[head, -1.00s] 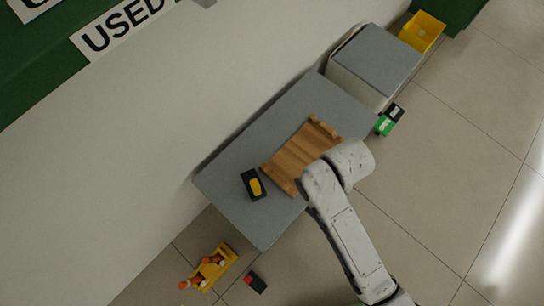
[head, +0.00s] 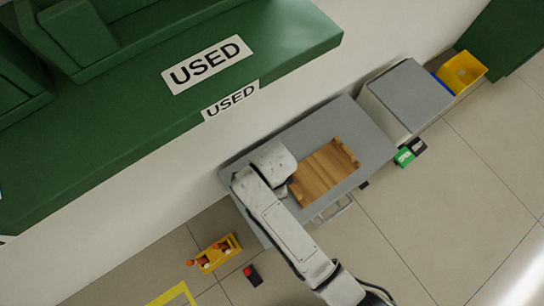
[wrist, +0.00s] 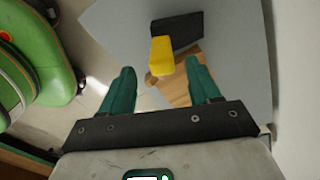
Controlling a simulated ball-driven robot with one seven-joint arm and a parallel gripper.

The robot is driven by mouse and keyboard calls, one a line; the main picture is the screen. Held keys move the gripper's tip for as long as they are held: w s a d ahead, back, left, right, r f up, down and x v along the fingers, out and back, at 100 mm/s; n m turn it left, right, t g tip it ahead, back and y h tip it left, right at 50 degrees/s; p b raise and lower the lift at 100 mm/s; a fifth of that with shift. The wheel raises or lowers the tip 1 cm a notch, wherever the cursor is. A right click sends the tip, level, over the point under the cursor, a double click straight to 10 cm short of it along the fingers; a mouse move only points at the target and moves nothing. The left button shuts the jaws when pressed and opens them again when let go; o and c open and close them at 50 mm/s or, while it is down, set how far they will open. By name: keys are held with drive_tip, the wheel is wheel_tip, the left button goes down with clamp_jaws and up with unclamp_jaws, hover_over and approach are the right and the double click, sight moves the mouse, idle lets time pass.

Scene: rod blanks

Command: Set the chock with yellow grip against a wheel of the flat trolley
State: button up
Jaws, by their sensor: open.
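The chock with yellow grip shows in the wrist view as a black body (wrist: 178,33) with a yellow grip (wrist: 161,57), lying on a grey flat surface. My gripper (wrist: 160,72) is open, its two teal fingers on either side of the yellow grip in the picture; it does not hold it. In the head view my arm hides the chock and the gripper. The grey flat top (head: 318,121), seemingly the flat trolley, has a metal loop (head: 338,210) and a small dark part (head: 364,184) at its near side; I cannot tell whether that is a wheel.
A wooden slatted board (head: 325,172) lies on the grey top. On the floor are a yellow holder (head: 217,252), a black block with red (head: 253,275) and a green block (head: 405,157). A grey-topped box (head: 408,97) and yellow bin (head: 461,73) stand right. Floor at lower right is clear.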

drive_tip(key=shift+w+f+b, duration=0.1)
drive_tip(key=shift+f+b, duration=0.45)
drive_tip(key=shift+f, duration=2.55)
clamp_jaws()
